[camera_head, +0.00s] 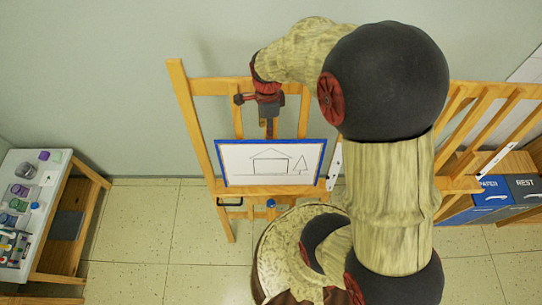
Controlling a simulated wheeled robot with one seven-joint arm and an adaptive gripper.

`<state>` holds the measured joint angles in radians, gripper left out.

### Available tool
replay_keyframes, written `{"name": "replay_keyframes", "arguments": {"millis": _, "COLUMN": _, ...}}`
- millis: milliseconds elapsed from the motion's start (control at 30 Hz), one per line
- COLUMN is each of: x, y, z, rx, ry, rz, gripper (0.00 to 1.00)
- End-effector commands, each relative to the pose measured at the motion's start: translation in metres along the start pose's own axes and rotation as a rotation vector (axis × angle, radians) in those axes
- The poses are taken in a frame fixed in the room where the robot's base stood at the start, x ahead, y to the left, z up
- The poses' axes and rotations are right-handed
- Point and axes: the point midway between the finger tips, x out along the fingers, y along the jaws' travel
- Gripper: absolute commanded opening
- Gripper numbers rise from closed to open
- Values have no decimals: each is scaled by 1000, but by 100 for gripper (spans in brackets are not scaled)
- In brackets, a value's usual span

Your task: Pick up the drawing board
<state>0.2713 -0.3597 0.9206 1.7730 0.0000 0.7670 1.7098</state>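The drawing board (238,175) has a blue frame and a white face with a line drawing of a house and a tree. It rests on the lower ledge of a wooden easel (181,95), tilted back against it. My gripper (270,135) points down from above, with its tips at the middle of the board's top edge. The fingers show edge-on, so I cannot tell whether they are apart, closed or touching the board.
A table (14,168) with paint jars stands at the left, with a wooden frame beside it. At the right are more wooden easels (470,120) and bins (492,190) labelled PAPER and REST. A wall is close behind the easel. Tiled floor (140,230) is clear at the front left.

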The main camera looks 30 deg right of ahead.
Motion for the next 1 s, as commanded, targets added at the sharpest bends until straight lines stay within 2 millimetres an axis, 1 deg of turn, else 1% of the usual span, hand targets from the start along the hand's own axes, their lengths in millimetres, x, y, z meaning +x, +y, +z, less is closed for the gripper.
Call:
{"name": "replay_keyframes", "arguments": {"millis": 33, "x": -4, "y": -1, "z": -3, "rx": 46, "ry": 2, "rz": 14, "gripper": 32}}
{"name": "replay_keyframes", "arguments": {"millis": 133, "x": 1, "y": -2, "z": -7, "rx": 121, "ry": 6, "rz": 29, "gripper": 32}}
{"name": "replay_keyframes", "arguments": {"millis": 367, "x": 12, "y": -2, "z": -10, "rx": 185, "ry": 10, "rz": 42, "gripper": 32}}
{"name": "replay_keyframes", "arguments": {"millis": 500, "x": 28, "y": 0, "z": -10, "rx": 186, "ry": 10, "rz": 43, "gripper": 32}}
{"name": "replay_keyframes", "arguments": {"millis": 667, "x": 42, "y": 3, "z": -10, "rx": 185, "ry": 10, "rz": 43, "gripper": 32}}
{"name": "replay_keyframes", "arguments": {"millis": 800, "x": 61, "y": 10, "z": -10, "rx": 184, "ry": 10, "rz": 43, "gripper": 32}}
{"name": "replay_keyframes", "arguments": {"millis": 900, "x": 75, "y": 10, "z": -10, "rx": 184, "ry": 10, "rz": 42, "gripper": 32}}
{"name": "replay_keyframes", "arguments": {"millis": 1000, "x": 82, "y": 9, "z": -10, "rx": 184, "ry": 10, "rz": 40, "gripper": 32}}
